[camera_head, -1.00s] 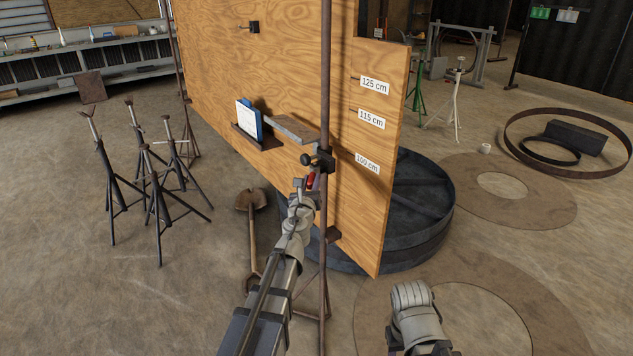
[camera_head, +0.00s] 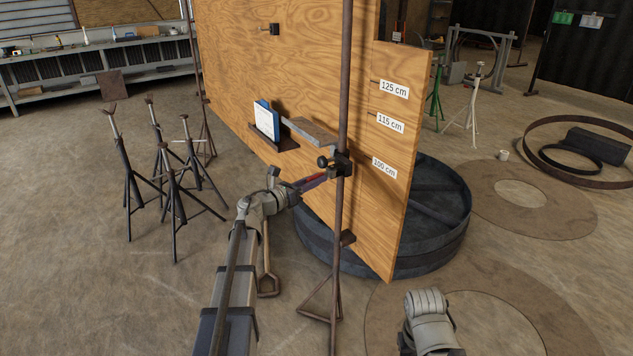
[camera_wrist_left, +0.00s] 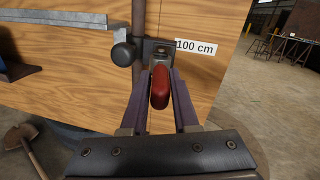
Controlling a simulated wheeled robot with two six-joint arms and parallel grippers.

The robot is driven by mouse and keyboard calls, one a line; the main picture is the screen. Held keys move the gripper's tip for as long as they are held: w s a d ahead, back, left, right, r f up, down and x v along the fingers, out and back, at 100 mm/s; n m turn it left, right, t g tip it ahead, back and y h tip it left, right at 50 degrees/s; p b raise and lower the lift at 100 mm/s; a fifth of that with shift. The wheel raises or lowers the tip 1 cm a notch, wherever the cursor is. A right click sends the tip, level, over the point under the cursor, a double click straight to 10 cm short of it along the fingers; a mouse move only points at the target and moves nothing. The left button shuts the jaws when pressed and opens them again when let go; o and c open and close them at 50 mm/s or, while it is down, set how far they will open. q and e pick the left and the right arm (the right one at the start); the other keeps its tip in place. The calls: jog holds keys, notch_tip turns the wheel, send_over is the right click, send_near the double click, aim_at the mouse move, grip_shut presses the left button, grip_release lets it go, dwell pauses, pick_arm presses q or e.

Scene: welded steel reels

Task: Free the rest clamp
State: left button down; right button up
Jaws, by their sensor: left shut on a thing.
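The rest clamp (camera_head: 341,164) is a dark block with a round knob, on the upright rusty pole (camera_head: 339,215) in front of the plywood board. In the left wrist view the clamp body (camera_wrist_left: 158,55) sits beside the "100 cm" label, with its black knob (camera_wrist_left: 123,54) to the left. A red lever handle (camera_wrist_left: 159,88) points from it toward the camera. My left gripper (camera_head: 318,179) reaches the clamp from the lower left. Its two purple-grey fingers are shut on the red handle, one on each side. My right gripper is not seen.
A grey bar (camera_head: 310,131) rests at clamp height by the board (camera_head: 408,150), near a ledge with a blue-and-white folder (camera_head: 267,121). Dark stands (camera_head: 172,200) are at left, a shovel (camera_head: 267,280) lies below.

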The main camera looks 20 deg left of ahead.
pick_arm(q)
jog(key=shift+w, duration=0.1)
dwell(0.4)
jog(key=c, duration=0.7)
grip_release()
jog(key=shift+v, duration=3.9)
